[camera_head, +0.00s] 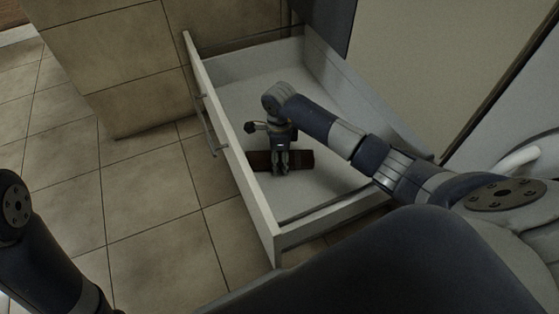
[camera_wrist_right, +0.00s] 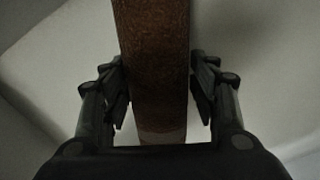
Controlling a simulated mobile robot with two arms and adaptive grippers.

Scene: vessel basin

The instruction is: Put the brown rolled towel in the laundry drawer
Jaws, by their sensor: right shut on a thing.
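The brown rolled towel (camera_head: 302,159) is a dark brown roll within the outline of the open white laundry drawer (camera_head: 265,214), near its front panel. My right gripper (camera_head: 281,170) is shut on the middle of the towel, with the arm reaching over the drawer from the right. In the right wrist view the towel (camera_wrist_right: 155,62) runs lengthwise between the two fingers, with a paler band at its lower end. I cannot tell whether it touches the drawer floor. My left gripper is out of view; only part of the left arm shows at the lower left.
The drawer is pulled out, with a handle (camera_head: 208,130) on its front. Its floor (camera_head: 262,95) is otherwise bare. A tiled block (camera_head: 125,65) stands beside it at the upper left. Beige floor tiles (camera_head: 150,215) are clear to the left.

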